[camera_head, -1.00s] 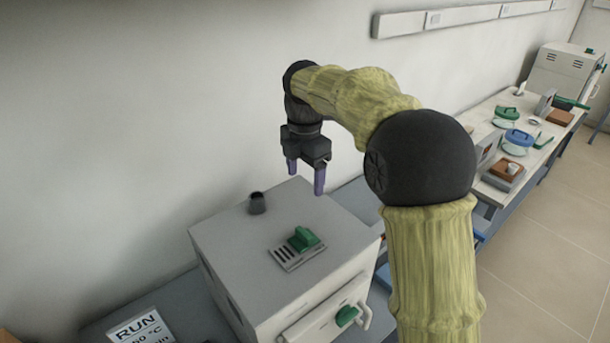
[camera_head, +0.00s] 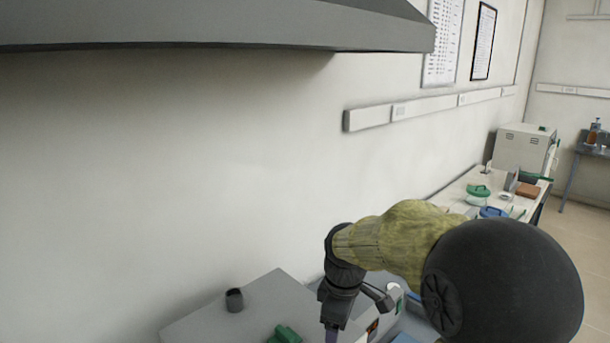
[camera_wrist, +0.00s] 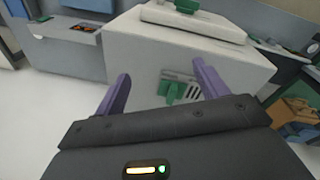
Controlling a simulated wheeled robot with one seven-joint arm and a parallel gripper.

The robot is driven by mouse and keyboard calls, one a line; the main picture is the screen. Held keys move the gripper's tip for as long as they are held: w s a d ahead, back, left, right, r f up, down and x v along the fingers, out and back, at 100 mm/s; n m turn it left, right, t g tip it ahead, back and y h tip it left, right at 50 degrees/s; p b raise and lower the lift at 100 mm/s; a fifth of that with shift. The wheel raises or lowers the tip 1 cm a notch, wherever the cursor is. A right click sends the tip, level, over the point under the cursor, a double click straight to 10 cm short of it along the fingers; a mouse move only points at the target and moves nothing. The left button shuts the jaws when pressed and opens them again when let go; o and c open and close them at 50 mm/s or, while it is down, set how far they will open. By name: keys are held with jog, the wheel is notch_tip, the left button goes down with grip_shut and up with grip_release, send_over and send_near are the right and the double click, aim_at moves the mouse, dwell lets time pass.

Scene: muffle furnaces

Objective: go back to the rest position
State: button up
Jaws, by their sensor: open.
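My gripper (camera_wrist: 160,95) shows in the wrist view with its two purple fingers spread apart and nothing between them. In the head view it hangs at the lower middle, with its fingertips cut off by the bottom edge. A muffle furnace (camera_head: 262,302) stands below and left of it, with a dark vent (camera_head: 234,300) and a green part (camera_head: 285,335) on top. In the wrist view the furnace (camera_wrist: 140,50) lies beyond the fingers, with a green part and dark slots in the gap between them.
A grey hood (camera_head: 220,25) hangs over the upper left. A bench (camera_head: 455,190) with green- and blue-lidded items runs along the wall. Another white furnace (camera_head: 522,148) stands at the far right. Orange and brown items (camera_wrist: 295,115) show right in the wrist view.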

jog(key=s+d+f+m, duration=0.4)
jog(key=s+m, duration=0.2)
jog(key=s+d+f+m+t, duration=0.1)
jog(key=s+d+f+m, duration=0.3)
jog(key=s+m, duration=0.3)
jog(key=shift+d+b, duration=0.25)
jog(key=shift+b, duration=0.15)
jog(key=shift+s, duration=0.1)
dwell(0.4)
